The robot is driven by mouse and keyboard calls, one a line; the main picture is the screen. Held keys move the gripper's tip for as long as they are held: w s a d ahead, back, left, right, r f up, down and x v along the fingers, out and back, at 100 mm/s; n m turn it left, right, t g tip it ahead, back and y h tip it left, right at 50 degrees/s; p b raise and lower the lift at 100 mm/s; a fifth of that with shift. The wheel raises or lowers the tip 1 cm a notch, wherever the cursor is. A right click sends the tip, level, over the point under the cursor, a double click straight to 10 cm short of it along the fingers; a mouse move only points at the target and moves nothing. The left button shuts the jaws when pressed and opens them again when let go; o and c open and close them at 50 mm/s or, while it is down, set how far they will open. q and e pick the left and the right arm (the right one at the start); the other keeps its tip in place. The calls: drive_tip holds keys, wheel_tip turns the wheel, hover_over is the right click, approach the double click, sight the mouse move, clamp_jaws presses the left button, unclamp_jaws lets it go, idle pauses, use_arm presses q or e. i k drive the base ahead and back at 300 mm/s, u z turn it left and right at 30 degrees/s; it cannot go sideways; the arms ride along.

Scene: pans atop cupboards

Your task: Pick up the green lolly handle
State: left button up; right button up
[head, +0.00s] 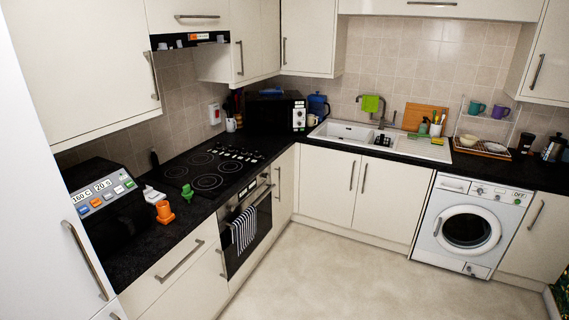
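A small green object (187,192), which looks like the green lolly handle, stands on the dark left counter near the front left edge of the hob. It is small in the picture, so its exact shape is hard to tell. An orange object (165,211) of a similar kind stands nearer to me on the same counter. Neither of my grippers shows in the head view.
The black hob (207,182) lies beyond the green object. A dark appliance with coloured buttons (100,200) stands to its left, with a white item (153,194) between. Wall cupboards (75,60) overhang this counter. The floor (340,275) is clear.

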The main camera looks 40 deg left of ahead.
sight(187, 193)
drive_tip(key=u, duration=0.25)
drive_tip(key=i, duration=1.7)
drive_tip(key=u, duration=1.35)
drive_tip(key=i, duration=0.9)
drive_tip(key=u, duration=1.75)
drive_tip(key=i, duration=0.8)
drive_tip(key=u, duration=0.4)
